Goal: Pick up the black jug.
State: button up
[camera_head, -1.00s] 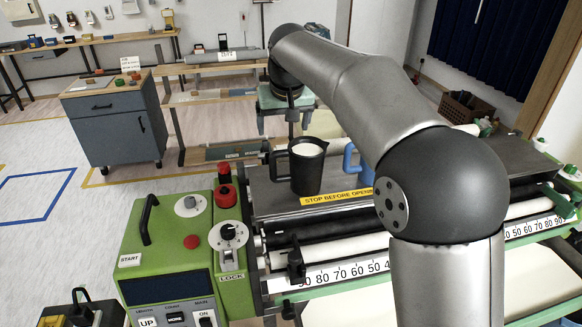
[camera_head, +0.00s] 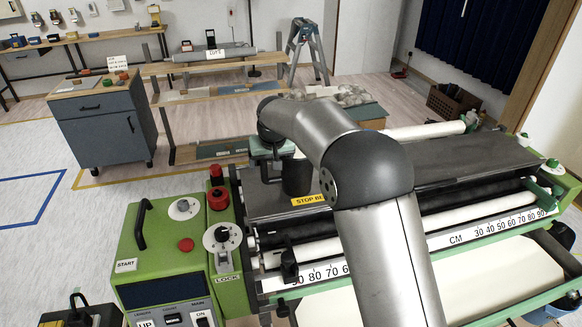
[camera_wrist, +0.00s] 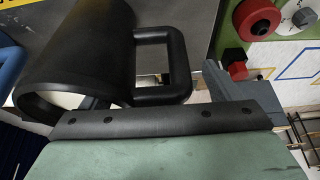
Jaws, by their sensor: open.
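The black jug (camera_head: 297,176) stands on the dark top of the green-ended pasting machine (camera_head: 265,200). In the head view my arm and gripper (camera_head: 271,160) hide its upper part and most of its handle. In the wrist view the jug (camera_wrist: 80,55) fills the upper left, with its pale contents just showing at the rim. Its square handle (camera_wrist: 177,62) extends right, in front of my gripper (camera_wrist: 160,90). My gripper is open, one finger near the jug's body and the other beyond the handle's outer side. I cannot tell whether either finger touches.
A blue thing (camera_wrist: 9,68) shows at the left edge of the wrist view, close to the jug. Red knobs (camera_head: 218,190) and the green control box (camera_head: 165,245) are left of the jug. A white roller (camera_head: 425,130) lies along the machine's back.

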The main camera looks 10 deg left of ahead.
jog(key=shift+w+f, duration=0.2)
jog(key=shift+f, duration=0.25)
jog(key=shift+c, duration=0.3)
jog(key=c, duration=1.5)
jog(key=shift+a+r, duration=0.1)
jog(key=shift+r, duration=0.05)
jog(key=shift+c, duration=0.8)
jog(key=shift+r, duration=0.1)
